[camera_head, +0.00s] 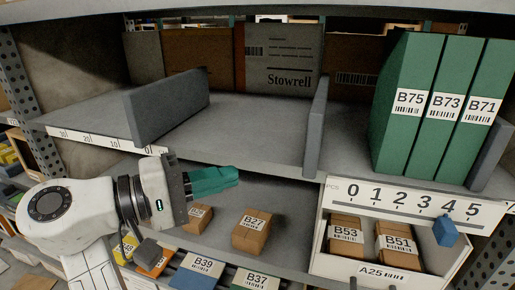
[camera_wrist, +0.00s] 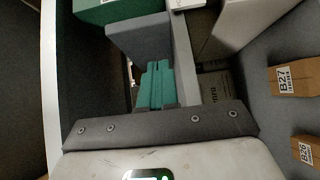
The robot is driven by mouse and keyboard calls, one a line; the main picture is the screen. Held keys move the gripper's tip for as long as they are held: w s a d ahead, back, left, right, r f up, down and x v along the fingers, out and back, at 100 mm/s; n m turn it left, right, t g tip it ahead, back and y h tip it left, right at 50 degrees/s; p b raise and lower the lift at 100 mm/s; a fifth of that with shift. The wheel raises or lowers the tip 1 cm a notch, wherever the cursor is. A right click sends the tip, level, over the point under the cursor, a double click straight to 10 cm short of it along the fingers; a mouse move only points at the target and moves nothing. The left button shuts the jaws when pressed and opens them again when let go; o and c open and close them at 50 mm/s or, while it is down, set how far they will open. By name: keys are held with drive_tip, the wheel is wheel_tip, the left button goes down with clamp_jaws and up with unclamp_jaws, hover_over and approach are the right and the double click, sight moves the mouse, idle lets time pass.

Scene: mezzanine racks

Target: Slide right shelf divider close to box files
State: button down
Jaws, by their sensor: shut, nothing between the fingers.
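Three green box files, B75 (camera_head: 399,130), B73 (camera_head: 435,132) and B71 (camera_head: 472,135), stand upright together on the right of the upper shelf. The right shelf divider (camera_head: 489,157) is a grey upright plate right of B71; its foot is partly hidden and any narrow gap cannot be judged. A thin grey divider (camera_head: 316,125) stands left of the files, apart from them. A wide grey divider (camera_head: 168,106) stands at the left. My gripper (camera_head: 236,175), with green fingers, is shut and empty, pointing right in front of the shelf edge. Its fingers show in the wrist view (camera_wrist: 157,68).
Cardboard boxes, one marked Stowrell (camera_head: 280,58), stand behind the upper shelf (camera_head: 255,125). Below are small boxes B27 (camera_head: 251,233) and others. A white bin A25 (camera_head: 385,275) holds B53 and B51.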

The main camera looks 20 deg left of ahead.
drive_tip(key=w+d+r+p, duration=0.2)
drive_tip(key=w+d+p, duration=0.1)
drive_tip(key=w+d, duration=0.3)
drive_tip(key=shift+d, duration=1.4)
drive_tip(key=d+p, duration=0.3)
drive_tip(key=d, duration=0.7)
drive_tip(key=shift+s+d, duration=0.15)
drive_tip(key=shift+d, duration=0.05)
